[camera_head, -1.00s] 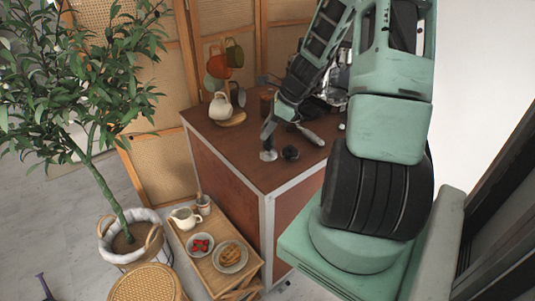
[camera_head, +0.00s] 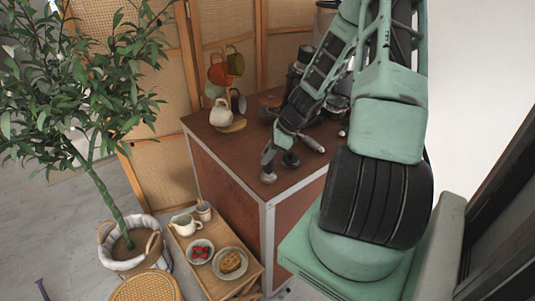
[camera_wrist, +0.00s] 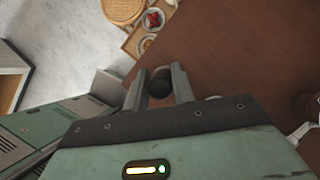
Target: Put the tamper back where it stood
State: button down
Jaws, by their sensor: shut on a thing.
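My gripper (camera_head: 268,163) is shut on the tamper (camera_head: 269,178) and points down over the cart top (camera_head: 235,150), near its front corner. In the wrist view, the tamper's dark, rounded handle (camera_wrist: 160,82) sits between the two grey fingers (camera_wrist: 157,88). In the head view, the tamper's base is low at the cart top; I cannot tell whether it touches. A small dark round piece (camera_head: 291,160) stands just to the right of the tamper, apart from it.
A tool with a pale handle (camera_head: 312,143) lies behind on the cart. A low wooden table (camera_head: 212,279) with dishes stands beside the cart. The cart top's left part is clear.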

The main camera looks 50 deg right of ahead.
jog(key=c, duration=1.1)
grip_release()
jog(key=shift+c, duration=0.2)
jog(key=shift+r, duration=0.15)
jog(key=b+v, duration=0.1)
jog(key=v, duration=1.1)
jog(key=w+a+r+n+g, duration=0.1)
jog(key=a+n+g, duration=0.1)
jog(key=a+n, duration=0.95)
jog(key=w+a+r+n+g, duration=0.25)
jog(key=a+n, duration=0.35)
jog(key=a, duration=1)
jog(key=s+a+r+n+h, duration=0.1)
jog(key=s+a+n+h, duration=0.2)
jog(key=s+a+n, duration=1.3)
jog(key=n, duration=0.3)
jog(key=shift+a, duration=0.3)
